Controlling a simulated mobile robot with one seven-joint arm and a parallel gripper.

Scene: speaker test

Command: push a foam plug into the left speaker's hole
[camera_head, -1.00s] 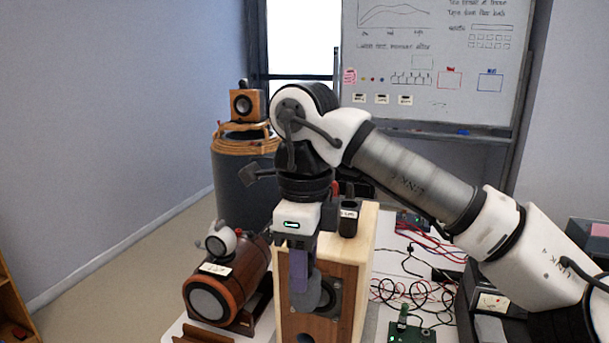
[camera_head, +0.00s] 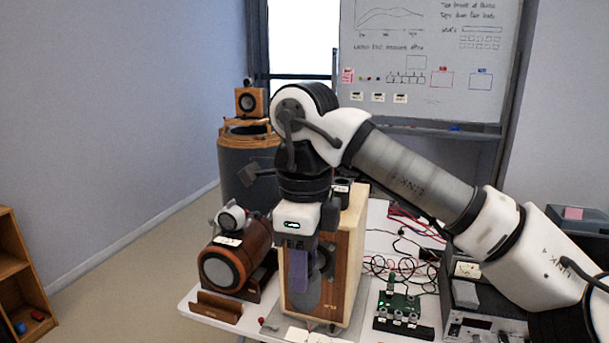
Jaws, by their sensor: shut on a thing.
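My gripper (camera_head: 299,285) points down in front of the box-shaped wooden speaker (camera_head: 349,262). It is shut on a grey rounded thing, which looks like the foam plug (camera_head: 313,291). The plug and fingers cover much of the speaker's brown front, including most of its dark driver. I cannot see the hole clearly, nor tell whether the plug touches the front. A reddish-brown barrel-shaped speaker (camera_head: 232,260) with a pale round front lies to the left on a wooden cradle.
A small wooden speaker (camera_head: 251,102) sits on a dark drum (camera_head: 244,165) behind. A green circuit board (camera_head: 402,307), red and black wires and grey instruments lie to the right. A wooden shelf (camera_head: 14,262) stands at far left, with clear floor beside it.

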